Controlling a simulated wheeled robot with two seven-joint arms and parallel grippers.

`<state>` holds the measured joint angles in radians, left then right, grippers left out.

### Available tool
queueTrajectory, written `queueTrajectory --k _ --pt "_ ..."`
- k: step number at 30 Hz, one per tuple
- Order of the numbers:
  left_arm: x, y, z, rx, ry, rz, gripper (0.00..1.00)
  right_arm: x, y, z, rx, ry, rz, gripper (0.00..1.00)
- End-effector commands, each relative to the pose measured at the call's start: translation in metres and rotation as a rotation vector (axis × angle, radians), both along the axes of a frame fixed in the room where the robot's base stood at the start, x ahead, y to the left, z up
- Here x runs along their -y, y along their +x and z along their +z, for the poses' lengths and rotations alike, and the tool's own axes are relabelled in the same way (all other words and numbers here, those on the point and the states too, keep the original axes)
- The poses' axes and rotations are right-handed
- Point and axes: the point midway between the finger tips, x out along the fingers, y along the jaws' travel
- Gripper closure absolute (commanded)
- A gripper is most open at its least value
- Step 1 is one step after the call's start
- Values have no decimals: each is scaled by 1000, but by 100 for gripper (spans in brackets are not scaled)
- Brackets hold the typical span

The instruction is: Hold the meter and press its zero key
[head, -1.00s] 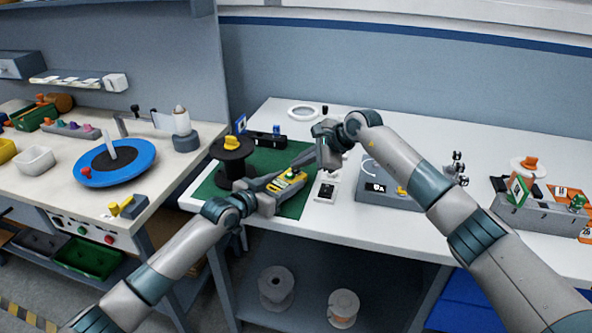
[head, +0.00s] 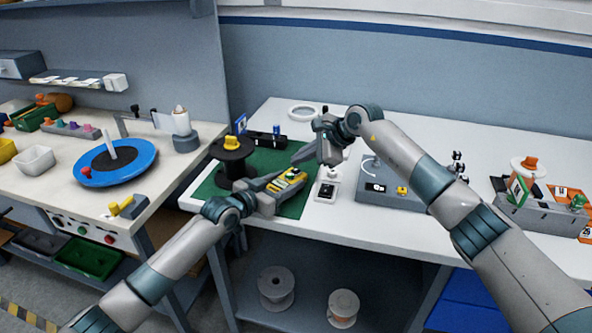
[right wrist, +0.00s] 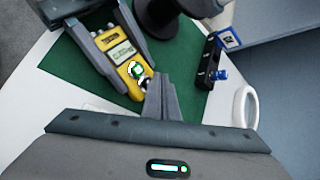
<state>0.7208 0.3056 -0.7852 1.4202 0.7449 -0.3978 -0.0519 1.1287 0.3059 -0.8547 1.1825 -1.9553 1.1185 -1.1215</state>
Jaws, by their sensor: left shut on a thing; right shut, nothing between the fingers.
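The yellow meter (head: 287,182) is held over the green mat by my left gripper (head: 272,186), which is shut on its sides. In the right wrist view the meter (right wrist: 117,50) shows a grey display and, toward its near end, a green key (right wrist: 136,70) with a pale surround. I cannot read the key's label. My right gripper (head: 298,158) is shut and empty, its fingers pointing down-left above the meter's far end. In the right wrist view the right fingertips (right wrist: 160,82) appear just beside the green key; they look apart from it.
A black spool (head: 233,165) stands on the green mat (head: 293,207) beside the left gripper. A black bar with a blue part (head: 266,139) lies behind.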

Motion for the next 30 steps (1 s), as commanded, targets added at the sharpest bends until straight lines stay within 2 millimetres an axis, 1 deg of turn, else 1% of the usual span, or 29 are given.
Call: queueTrajectory --k 7,11,17,27,30 --pt "0 0 0 -1 1 0 84 0 0 0 0 0 0 100" --pt "0 0 0 -1 1 0 84 0 0 3 1 0 0 100" --pt "0 0 0 -1 1 0 84 0 0 17 2 -1 1 100" --pt "0 0 0 -1 1 0 84 0 0 44 2 -1 1 100" --pt "0 0 0 -1 1 0 84 0 0 49 1 0 1 100"
